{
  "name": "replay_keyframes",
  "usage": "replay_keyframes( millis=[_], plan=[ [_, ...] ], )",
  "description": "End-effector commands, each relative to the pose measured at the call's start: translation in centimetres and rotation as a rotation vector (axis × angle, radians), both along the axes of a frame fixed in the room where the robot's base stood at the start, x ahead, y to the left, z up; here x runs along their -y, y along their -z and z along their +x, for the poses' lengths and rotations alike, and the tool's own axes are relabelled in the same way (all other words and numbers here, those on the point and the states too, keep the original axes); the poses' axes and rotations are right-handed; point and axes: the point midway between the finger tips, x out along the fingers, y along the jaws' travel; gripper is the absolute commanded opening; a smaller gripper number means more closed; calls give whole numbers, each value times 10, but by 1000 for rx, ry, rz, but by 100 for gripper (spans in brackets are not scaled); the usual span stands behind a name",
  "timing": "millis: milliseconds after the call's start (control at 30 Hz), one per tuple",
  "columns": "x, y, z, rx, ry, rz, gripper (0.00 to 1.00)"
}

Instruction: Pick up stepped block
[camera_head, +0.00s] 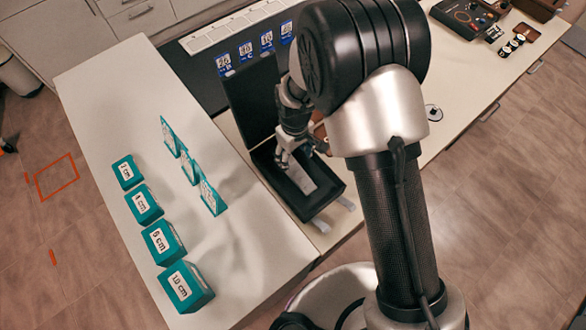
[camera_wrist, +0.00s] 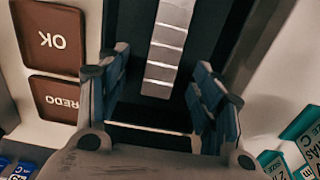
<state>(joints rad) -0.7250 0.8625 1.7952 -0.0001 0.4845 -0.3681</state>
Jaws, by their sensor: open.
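The stepped block is a light grey metal bar (camera_head: 301,180) with cross lines marking its steps. It lies in an open black case (camera_head: 327,199) on the bench. In the wrist view the block (camera_wrist: 166,48) runs lengthwise away from me, its near end in line with the gap between the fingers. My gripper (camera_wrist: 162,78) is open, one finger to each side of that gap, with nothing held. In the head view my gripper (camera_head: 288,155) is over the case at the block's upper end. Whether the fingers touch the block is unclear.
Teal blocks with cm labels, one reading 10 cm (camera_head: 187,287), stand on the white table (camera_head: 95,87) at left. The case's raised lid (camera_head: 251,98) is behind my gripper. Brown OK (camera_wrist: 48,40) and REDO (camera_wrist: 52,98) pads lie left in the wrist view.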

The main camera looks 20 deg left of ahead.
Motion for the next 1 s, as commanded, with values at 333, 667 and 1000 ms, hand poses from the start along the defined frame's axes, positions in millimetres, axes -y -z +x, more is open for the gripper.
replay_keyframes(
  millis=[333,667,1000],
  plan=[
    [-1,25,-2,-2,-1,-1,60],
    [-3,65,-4,2,1,0,60],
    [-3,64,-4,2,1,0,49]
  ],
)
